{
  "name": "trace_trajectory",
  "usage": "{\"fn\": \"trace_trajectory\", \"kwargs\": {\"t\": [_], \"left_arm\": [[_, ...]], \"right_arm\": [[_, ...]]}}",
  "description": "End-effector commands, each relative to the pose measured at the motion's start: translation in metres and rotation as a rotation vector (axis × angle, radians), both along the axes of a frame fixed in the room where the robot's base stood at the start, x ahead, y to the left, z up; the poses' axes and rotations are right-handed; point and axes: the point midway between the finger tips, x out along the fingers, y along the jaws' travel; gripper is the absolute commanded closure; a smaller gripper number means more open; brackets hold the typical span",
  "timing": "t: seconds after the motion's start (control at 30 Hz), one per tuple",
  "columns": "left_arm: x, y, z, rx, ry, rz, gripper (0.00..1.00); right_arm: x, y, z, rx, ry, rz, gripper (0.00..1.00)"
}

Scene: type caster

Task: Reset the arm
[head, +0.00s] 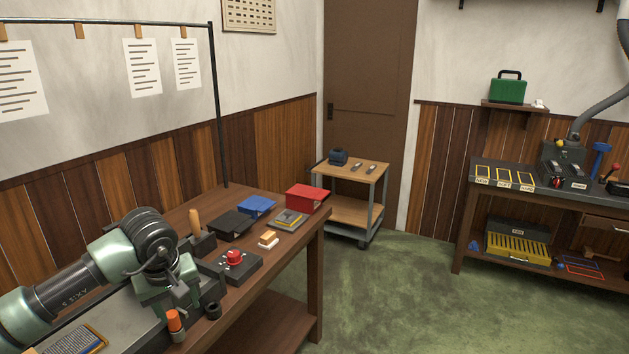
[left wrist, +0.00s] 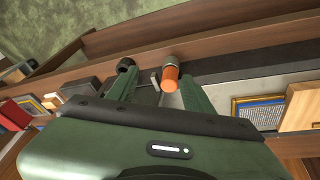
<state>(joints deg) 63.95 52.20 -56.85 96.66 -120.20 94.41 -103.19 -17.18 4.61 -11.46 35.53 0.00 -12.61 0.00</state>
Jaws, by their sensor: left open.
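My left arm reaches in from the left in the head view, low over the workbench (head: 312,226). My left gripper (head: 172,298) points down at the bench near its front edge. In the left wrist view its two green fingers (left wrist: 158,88) are spread apart. A small orange-capped item (head: 174,321) is close by the gripper; in the left wrist view the orange item (left wrist: 170,78) shows between the fingers, and I cannot tell whether they touch. No held object shows. My right gripper is not in view.
A black cylinder (head: 213,311), a box with a red knob (head: 234,260), a red box (head: 307,197) and a blue bin (head: 257,206) share the bench. A cart (head: 350,211) stands beyond it. A second bench (head: 545,200) is at right. Green floor between them is clear.

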Motion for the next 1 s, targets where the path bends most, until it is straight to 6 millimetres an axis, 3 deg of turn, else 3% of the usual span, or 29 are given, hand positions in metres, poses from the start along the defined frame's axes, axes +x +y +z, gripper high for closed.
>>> {"fn": "trace_trajectory", "kwargs": {"t": [0.17,0.3,0.33,0.43,0.57,0.6,0.77,0.87,1.0], "left_arm": [[-0.005,-0.098,-0.073,-0.486,0.139,0.215,0.49],[-0.006,-0.191,-0.119,-1.054,0.385,0.677,0.49],[-0.003,-0.205,-0.126,-1.173,0.452,0.812,0.49],[0.011,-0.224,-0.16,-1.524,0.684,1.333,0.49],[0.016,-0.195,-0.244,-1.827,0.955,2.124,0.49],[0.011,-0.182,-0.269,1.867,-1.0,-2.314,0.49],[-0.039,-0.136,-0.371,1.308,-0.739,-2.046,0.49],[-0.087,-0.114,-0.429,1.047,-0.587,-1.885,0.49],[-0.167,-0.093,-0.497,0.748,-0.388,-1.66,0.49]], "right_arm": [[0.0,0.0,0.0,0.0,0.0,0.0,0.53],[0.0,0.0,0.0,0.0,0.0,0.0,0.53],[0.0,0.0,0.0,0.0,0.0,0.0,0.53],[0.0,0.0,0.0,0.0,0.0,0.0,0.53],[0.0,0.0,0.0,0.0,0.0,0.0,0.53],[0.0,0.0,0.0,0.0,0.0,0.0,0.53],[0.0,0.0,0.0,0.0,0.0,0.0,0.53],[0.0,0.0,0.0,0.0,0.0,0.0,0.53],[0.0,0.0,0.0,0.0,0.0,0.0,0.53]]}}
